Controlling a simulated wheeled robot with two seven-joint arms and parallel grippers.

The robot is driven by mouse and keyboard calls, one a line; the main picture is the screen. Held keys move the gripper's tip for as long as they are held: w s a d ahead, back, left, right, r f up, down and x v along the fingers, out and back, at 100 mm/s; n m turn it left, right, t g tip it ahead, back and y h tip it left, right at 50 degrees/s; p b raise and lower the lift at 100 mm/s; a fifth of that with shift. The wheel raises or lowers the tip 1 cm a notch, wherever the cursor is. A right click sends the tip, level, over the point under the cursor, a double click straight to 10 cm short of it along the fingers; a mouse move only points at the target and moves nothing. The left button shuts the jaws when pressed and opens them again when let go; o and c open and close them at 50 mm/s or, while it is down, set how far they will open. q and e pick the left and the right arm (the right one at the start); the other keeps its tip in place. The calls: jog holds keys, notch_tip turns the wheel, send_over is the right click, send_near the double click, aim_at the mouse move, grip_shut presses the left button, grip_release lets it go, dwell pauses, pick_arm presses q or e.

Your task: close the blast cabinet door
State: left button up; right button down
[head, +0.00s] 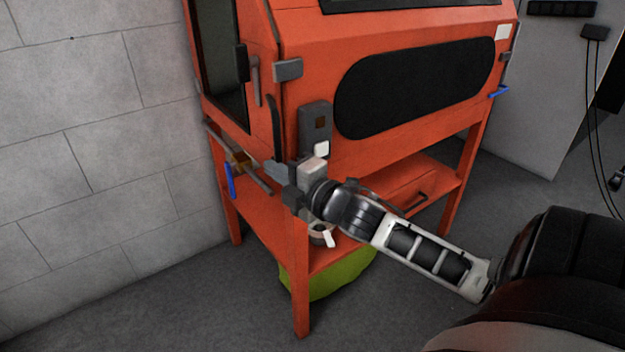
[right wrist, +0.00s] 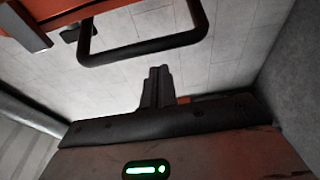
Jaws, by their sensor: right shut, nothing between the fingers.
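The orange blast cabinet (head: 300,45) stands on orange legs in the head view. Its left end carries a panel with a tall dark window (head: 220,60), which looks like the door; I cannot tell how far it stands open. My right gripper (head: 274,172) is at the cabinet's lower front left corner, fingers pointing left. In the right wrist view its fingers (right wrist: 156,88) are shut and empty. A black U-shaped handle (right wrist: 145,46) lies beyond the fingertips there, apart from them in the picture, near an orange edge (right wrist: 25,24). My left gripper is not in view.
A brown fitting with a blue lever (head: 231,181) sticks out below the cabinet's left end. A green rounded thing (head: 330,275) is under the lower shelf. A grey block wall (head: 90,130) stands to the left. Bare floor lies between wall and legs.

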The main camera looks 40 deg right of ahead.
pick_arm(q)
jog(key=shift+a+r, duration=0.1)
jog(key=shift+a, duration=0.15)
pick_arm(e)
jog(key=s+d, duration=0.1)
jog(key=s, duration=0.8)
jog(key=shift+r+y, duration=0.15)
jog(key=shift+y, duration=0.15)
jog(key=shift+s, duration=0.1)
